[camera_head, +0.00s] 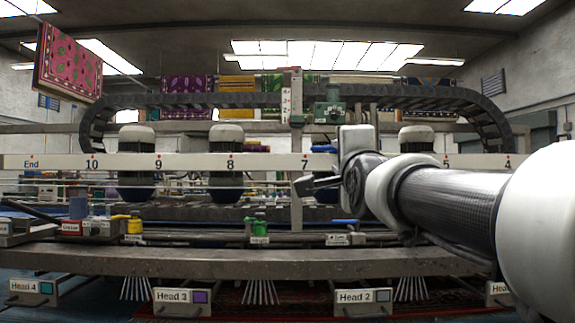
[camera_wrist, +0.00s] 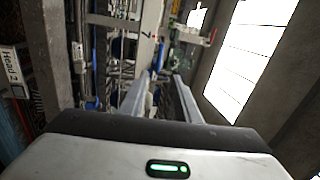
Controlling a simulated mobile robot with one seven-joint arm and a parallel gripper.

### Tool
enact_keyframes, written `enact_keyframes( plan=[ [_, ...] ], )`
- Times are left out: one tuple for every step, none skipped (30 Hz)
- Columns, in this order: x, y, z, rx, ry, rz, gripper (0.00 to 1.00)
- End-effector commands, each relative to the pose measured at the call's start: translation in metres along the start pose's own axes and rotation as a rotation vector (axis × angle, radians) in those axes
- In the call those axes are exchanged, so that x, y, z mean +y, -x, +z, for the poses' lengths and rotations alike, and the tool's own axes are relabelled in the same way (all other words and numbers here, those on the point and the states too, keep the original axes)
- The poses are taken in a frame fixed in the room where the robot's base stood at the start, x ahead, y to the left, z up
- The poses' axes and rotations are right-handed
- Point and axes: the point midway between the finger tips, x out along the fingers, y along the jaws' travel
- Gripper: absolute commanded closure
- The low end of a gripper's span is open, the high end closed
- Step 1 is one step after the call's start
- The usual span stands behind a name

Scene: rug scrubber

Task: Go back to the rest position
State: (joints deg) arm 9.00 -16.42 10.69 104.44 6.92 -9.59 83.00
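My gripper (camera_head: 308,184) is held out in front of the machine in the head view, pointing left at about the height of the numbered white rail. My arm reaches in from the right edge. In the wrist view my gripper (camera_wrist: 162,77) shows two grey fingers standing apart with nothing between them, so it is open and empty. The wrist view is turned on its side.
The white numbered rail (camera_head: 130,162) and a grey beam (camera_head: 230,260) cross the machine. Head boxes (camera_head: 182,300) hang below. A patterned rug (camera_head: 68,62) hangs upper left.

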Motion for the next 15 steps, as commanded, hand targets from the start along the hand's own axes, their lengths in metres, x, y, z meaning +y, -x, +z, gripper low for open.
enact_keyframes(
  plan=[
    [-0.002,0.001,0.001,-0.001,0.001,-0.002,0.71],
    [-0.002,0.001,0.001,-0.001,0.001,-0.002,0.71],
    [-0.001,0.001,0.001,-0.001,0.001,-0.002,0.71],
    [-0.001,0.001,0.001,-0.001,0.001,-0.002,0.71],
    [-0.001,0.000,0.001,-0.001,0.001,-0.002,0.71],
    [-0.001,0.000,0.001,-0.001,0.001,-0.002,0.71],
    [-0.001,0.000,0.001,-0.001,0.001,-0.001,0.71],
    [-0.001,0.000,0.001,-0.001,0.001,-0.001,0.71],
    [-0.001,0.000,0.001,-0.001,0.001,-0.001,0.71],
    [0.000,0.000,0.000,0.000,0.001,0.000,0.71],
    [0.001,0.000,0.000,-0.001,0.004,0.002,0.71],
    [0.004,0.002,0.001,-0.002,0.017,0.012,0.71],
    [0.008,0.004,0.001,-0.003,0.034,0.027,0.71],
    [0.015,0.008,0.002,-0.006,0.060,0.048,0.71],
    [0.027,0.014,0.002,-0.013,0.109,0.087,0.71]
  ],
)
